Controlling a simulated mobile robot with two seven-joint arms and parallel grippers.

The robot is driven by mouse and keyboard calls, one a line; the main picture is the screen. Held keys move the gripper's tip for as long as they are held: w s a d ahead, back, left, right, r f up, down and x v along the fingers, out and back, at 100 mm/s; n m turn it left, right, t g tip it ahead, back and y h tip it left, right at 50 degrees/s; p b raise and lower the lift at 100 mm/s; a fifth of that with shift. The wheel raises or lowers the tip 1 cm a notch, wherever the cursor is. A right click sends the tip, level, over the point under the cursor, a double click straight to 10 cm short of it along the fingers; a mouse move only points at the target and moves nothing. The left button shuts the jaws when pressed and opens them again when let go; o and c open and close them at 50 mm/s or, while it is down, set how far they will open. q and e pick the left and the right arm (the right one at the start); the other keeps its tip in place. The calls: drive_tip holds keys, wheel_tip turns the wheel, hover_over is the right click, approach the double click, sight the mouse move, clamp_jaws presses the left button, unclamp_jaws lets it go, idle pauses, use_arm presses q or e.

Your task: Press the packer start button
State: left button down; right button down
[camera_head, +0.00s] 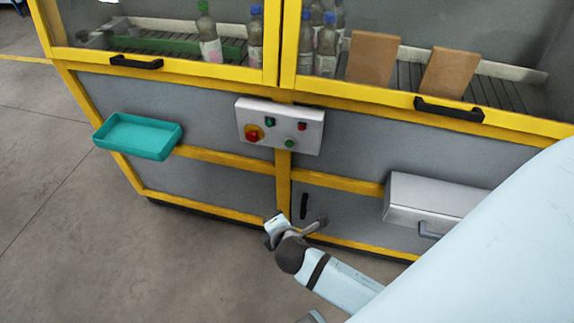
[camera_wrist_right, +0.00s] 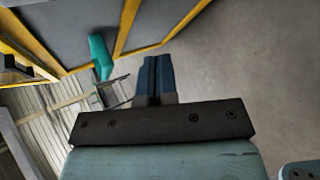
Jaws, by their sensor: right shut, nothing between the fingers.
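A pale control panel (camera_head: 280,125) is fixed to the front of the yellow-framed machine. It carries a large red mushroom button (camera_head: 253,132) on yellow, an upper green control (camera_head: 270,121), a lower green button (camera_head: 290,143) and a small red control (camera_head: 302,126). I cannot read any labels, so which is the packer start button is unclear. My right gripper (camera_head: 276,228) is below the panel, apart from it, in front of the lower frame. In the right wrist view its dark fingers (camera_wrist_right: 155,76) are together and empty. My left gripper is not in view.
A teal tray (camera_head: 138,136) sticks out left of the panel; it also shows in the right wrist view (camera_wrist_right: 101,56). A metal box (camera_head: 432,201) juts out at the right. Bottles and brown boxes stand behind the windows. The floor in front is clear.

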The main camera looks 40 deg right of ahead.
sight(289, 145)
drive_tip(key=w+d+r+n+t+h+b, duration=0.1)
drive_tip(key=w+d+r+n+h+b, duration=0.2)
drive_tip(key=w+n+h+b, duration=0.3)
drive_tip(key=r+n+h+b, duration=0.1)
drive_tip(key=n+h, duration=0.1)
drive_tip(key=h, duration=0.2)
drive_tip(key=shift+w+d+r, duration=0.35)
drive_tip(key=shift+w, duration=0.1)
drive_tip(key=b+x, duration=0.1)
drive_tip(key=x, duration=1.2)
drive_tip(key=shift+w+d+b, duration=0.3)
drive_tip(key=shift+b, duration=0.1)
